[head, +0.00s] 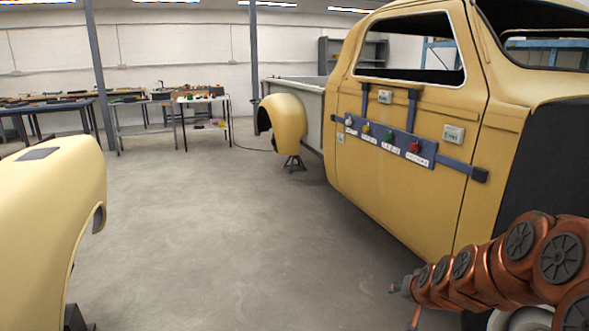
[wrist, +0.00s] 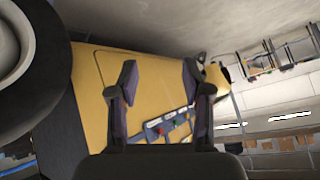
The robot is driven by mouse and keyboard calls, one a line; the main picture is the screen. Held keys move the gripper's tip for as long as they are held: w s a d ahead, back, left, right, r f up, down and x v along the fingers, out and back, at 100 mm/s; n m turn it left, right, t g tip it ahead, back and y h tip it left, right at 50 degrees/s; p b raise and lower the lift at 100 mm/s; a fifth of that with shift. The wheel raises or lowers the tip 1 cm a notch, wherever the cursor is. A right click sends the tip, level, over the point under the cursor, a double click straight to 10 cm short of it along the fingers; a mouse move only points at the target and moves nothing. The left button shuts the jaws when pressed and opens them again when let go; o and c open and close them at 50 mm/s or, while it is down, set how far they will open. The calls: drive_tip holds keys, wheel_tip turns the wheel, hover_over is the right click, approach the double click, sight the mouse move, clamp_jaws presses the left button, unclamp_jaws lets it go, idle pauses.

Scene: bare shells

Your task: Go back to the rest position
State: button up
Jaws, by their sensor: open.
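My gripper (wrist: 158,85) shows in the wrist view with its two fingers spread wide and nothing between them. In the head view my copper-coloured arm reaches in from the lower right, beside the truck cab; the gripper's fingers are hard to make out there. The yellow truck cab (head: 400,150) stands at the right, and its door fills the area beyond the fingers in the wrist view (wrist: 95,110). A blue-grey panel (head: 388,142) with several coloured knobs is strapped across the door.
A loose yellow fender (head: 50,215) stands at the left. Another yellow fender (head: 284,122) rests on a stand by the truck bed. Workbenches (head: 200,99) with small items and grey posts stand at the back. The concrete floor (head: 210,220) in the middle is clear.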

drive_tip(key=s+a+r+n+g+y+p, duration=0.1)
drive_tip(key=s+a+r+n+g+p, duration=0.15)
drive_tip(key=s+a+r, duration=0.4)
drive_tip(key=s+a+r+n+g+y+p, duration=0.1)
drive_tip(key=s+a+r+g+p, duration=0.2)
drive_tip(key=s, duration=0.6)
drive_tip(key=s+r+g+h+p, duration=0.1)
drive_tip(key=s+r+p, duration=0.3)
drive_tip(key=s, duration=0.9)
drive_tip(key=s+a+r+g+h+p, duration=0.1)
drive_tip(key=s+r+g+p, duration=0.3)
drive_tip(key=s, duration=0.9)
wheel_tip(320, 180, up, 3)
drive_tip(key=shift+r+n, duration=0.1)
drive_tip(key=shift+n, duration=0.35)
drive_tip(key=shift+c, duration=0.3)
drive_tip(key=shift+c, duration=0.4)
drive_tip(key=shift+d, duration=0.1)
